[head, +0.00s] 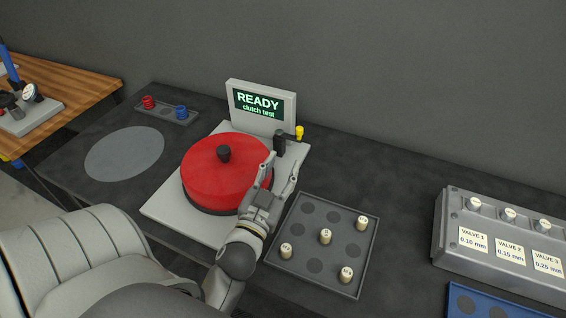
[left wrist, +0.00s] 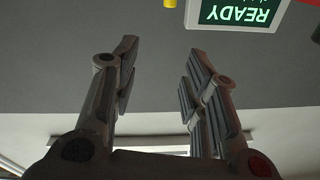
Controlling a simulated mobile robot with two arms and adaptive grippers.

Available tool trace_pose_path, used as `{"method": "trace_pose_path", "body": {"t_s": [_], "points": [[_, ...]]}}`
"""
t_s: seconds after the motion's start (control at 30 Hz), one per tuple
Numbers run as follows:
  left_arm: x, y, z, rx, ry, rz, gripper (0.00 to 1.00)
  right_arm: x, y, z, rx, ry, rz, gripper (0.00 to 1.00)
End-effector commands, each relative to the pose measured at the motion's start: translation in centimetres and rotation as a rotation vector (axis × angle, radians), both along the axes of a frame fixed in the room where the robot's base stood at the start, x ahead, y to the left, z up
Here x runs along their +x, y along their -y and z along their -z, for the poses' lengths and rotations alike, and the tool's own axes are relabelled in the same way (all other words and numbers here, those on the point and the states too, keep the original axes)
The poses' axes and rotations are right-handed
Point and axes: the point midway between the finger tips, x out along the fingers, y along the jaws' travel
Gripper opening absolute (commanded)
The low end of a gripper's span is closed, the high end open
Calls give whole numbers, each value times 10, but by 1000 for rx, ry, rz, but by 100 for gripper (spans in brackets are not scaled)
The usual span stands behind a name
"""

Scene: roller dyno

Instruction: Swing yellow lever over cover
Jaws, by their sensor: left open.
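The yellow lever knob (head: 299,132) stands upright at the end of a short dark arm on a black post (head: 280,141), behind and to the right of the red cover. The red round cover (head: 213,172) with a black knob on top sits on a light grey base plate (head: 165,212). My left gripper (head: 281,169) is open and empty, at the right edge of the cover, in front of the lever and apart from it. In the left wrist view the open fingers (left wrist: 158,75) show, with a yellow piece (left wrist: 169,3) cut off at the top edge. My right gripper is not in view.
A display (head: 261,105) reading "READY clutch test" stands behind the cover. A grey tray (head: 306,263) with several pale cylinders lies right of the gripper. A valve panel (head: 500,262) stands far right. A small tray (head: 165,113) holds red and blue pieces. The round grey patch (head: 124,153) is clear.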

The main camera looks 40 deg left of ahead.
Motion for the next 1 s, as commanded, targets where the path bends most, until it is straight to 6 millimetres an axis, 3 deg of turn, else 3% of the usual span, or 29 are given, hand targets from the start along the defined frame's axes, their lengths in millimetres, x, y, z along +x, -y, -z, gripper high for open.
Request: {"method": "trace_pose_path", "body": {"t_s": [0.03, 0.4, 1.0], "points": [[-15, 16, 24, -178, -26, -86, 41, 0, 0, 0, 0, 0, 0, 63], [-13, 15, 25, -180, -28, -87, 41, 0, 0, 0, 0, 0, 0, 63], [51, -8, 30, -216, -35, -104, 41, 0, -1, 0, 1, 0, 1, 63]]}}
